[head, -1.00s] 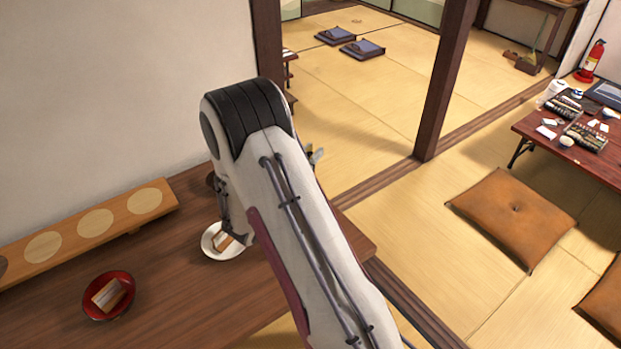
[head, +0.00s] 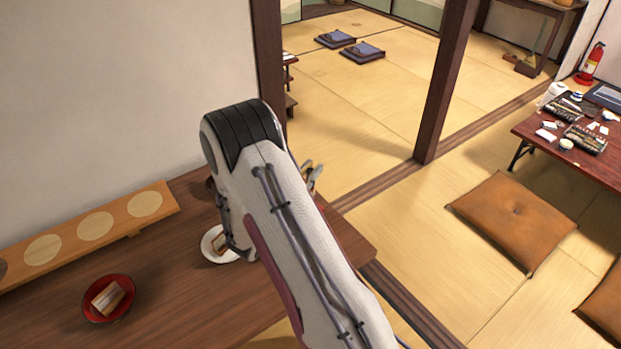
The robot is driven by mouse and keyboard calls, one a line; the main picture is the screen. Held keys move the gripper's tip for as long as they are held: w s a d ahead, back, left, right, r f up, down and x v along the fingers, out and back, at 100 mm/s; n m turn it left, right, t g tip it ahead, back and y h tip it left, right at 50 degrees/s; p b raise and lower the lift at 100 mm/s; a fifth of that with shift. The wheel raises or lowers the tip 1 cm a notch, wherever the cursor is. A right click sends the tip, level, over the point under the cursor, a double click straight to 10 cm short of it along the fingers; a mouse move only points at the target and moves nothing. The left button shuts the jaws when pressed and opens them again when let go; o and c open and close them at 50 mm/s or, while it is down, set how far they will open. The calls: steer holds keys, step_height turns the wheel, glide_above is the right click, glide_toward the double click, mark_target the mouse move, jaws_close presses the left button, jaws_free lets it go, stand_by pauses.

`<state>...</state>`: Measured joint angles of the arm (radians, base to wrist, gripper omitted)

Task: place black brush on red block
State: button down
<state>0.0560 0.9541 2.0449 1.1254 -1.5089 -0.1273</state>
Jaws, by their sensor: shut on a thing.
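My arm (head: 290,220) crosses the middle of the head view and covers much of the nearby table. My gripper's fingers are hidden behind it, so I cannot see what they hold. A small grey and tan pronged piece (head: 311,175) sticks out past the arm's right side; I cannot tell what it is. I can make out neither the black brush nor the red block. A red round dish (head: 128,306) holding a tan and brown block-like piece (head: 108,296) stands at the lower left. A white plate (head: 208,248) with a brownish piece on it is partly covered by my arm.
The dark wooden table (head: 180,315) has free room between the dishes. A long wooden board (head: 68,238) with pale circles lies along the wall. Orange-brown cushions (head: 512,222) and a low table (head: 530,128) with small items are on the right.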

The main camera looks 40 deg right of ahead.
steer(key=shift+f, duration=1.45)
steer(key=shift+f, duration=0.15)
steer(key=c, duration=2)
jaws_free()
steer(key=shift+r, duration=0.2)
steer(key=shift+v, duration=6)
steer(key=shift+w, duration=0.1)
